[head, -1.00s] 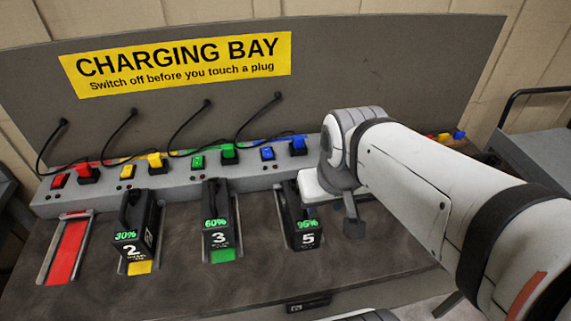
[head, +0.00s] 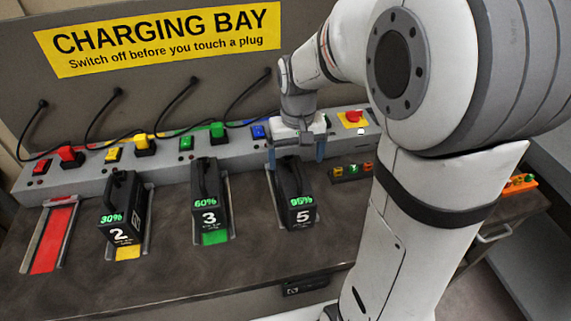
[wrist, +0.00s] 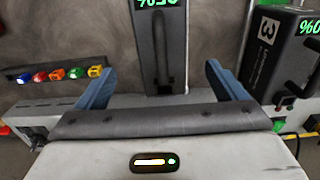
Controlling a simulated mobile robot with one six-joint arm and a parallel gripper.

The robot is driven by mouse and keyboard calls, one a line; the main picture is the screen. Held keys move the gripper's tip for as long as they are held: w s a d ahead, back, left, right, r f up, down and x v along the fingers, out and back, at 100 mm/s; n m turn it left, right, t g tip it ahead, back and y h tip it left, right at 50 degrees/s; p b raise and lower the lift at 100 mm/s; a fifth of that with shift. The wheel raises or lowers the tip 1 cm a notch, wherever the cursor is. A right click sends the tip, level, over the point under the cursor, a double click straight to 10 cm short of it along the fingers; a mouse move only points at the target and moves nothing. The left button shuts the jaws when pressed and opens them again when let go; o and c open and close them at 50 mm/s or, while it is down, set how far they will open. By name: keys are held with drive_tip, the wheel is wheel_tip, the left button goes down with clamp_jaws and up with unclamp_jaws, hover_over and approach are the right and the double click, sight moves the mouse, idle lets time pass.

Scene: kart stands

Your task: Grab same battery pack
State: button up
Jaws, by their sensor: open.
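Three black battery packs stand in slots on the bench: pack 2 (head: 121,208) reading 30%, pack 3 (head: 209,203) reading 60%, and pack 5 (head: 293,195) reading 95%. My gripper (head: 296,154) is open and empty at the back end of pack 5. In the wrist view, pack 5 (wrist: 160,30) with its handle lies ahead, between the lines of the two spread blue fingers (wrist: 158,78). I cannot tell how high the fingers are above it. Pack 3 (wrist: 278,48) shows at the right there.
The empty red slot (head: 54,236) is at the left. A grey switch ledge (head: 180,153) with coloured switches, plugs and black cables runs behind the packs. A red knob on a yellow plate (head: 352,118) is at its right end. Small coloured items (head: 352,170) lie right of pack 5.

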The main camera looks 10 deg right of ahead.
sight(294, 185)
wheel_tip(294, 185, down, 8)
drive_tip(key=shift+a+f+p, duration=0.1)
drive_tip(key=shift+a+p, duration=0.05)
drive_tip(key=shift+p, duration=0.25)
clamp_jaws()
drive_tip(key=shift+r, duration=0.2)
idle(0.8)
